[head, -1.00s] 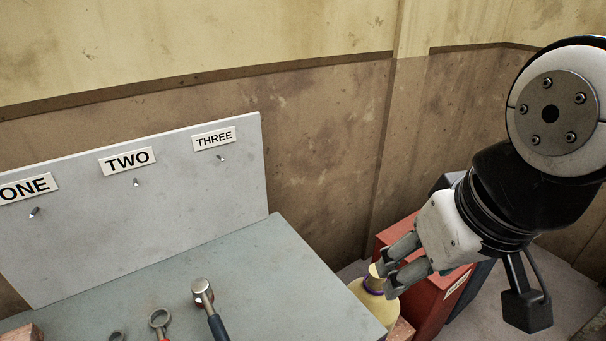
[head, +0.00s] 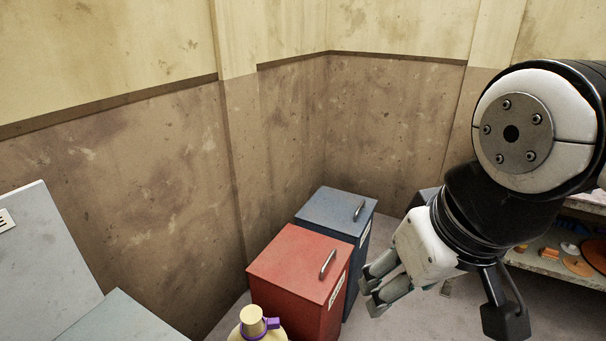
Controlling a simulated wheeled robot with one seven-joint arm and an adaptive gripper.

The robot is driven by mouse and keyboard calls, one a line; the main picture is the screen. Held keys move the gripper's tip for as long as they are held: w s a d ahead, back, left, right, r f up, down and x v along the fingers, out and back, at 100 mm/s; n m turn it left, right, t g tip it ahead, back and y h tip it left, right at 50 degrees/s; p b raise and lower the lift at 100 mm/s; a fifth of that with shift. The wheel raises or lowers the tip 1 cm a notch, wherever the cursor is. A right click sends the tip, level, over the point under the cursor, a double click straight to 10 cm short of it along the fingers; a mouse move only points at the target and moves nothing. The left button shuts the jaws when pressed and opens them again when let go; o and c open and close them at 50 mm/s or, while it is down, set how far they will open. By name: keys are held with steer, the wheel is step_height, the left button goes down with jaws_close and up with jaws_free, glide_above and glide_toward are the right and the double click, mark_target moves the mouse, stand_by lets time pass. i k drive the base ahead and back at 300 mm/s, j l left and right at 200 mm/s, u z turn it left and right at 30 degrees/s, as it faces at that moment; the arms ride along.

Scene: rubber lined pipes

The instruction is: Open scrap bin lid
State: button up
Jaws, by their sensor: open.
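Two lidded bins stand against the wall corner. The red bin (head: 289,269) is nearer and the blue-grey bin (head: 335,208) is behind it. Both lids are shut, and each has a metal bar handle on top, the red one's handle (head: 327,264) and the blue-grey one's handle (head: 359,211). Each bin has a white label on its right face, too oblique to read, so I cannot tell which is the scrap bin. My gripper (head: 371,292) is open and empty, to the right of the red bin in the picture and apart from both handles.
A yellow bottle with a purple collar (head: 256,326) stands in front of the red bin. A grey workbench (head: 122,322) with an upright panel is at the left. A shelf (head: 556,262) with orange parts is at the right. Floor shows between bins and shelf.

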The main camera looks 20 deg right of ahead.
mark_target(346, 213)
steer(key=z, duration=0.4)
steer(key=i+l+u, duration=0.15)
steer(key=i+l, duration=0.7)
steer(key=l, duration=0.15)
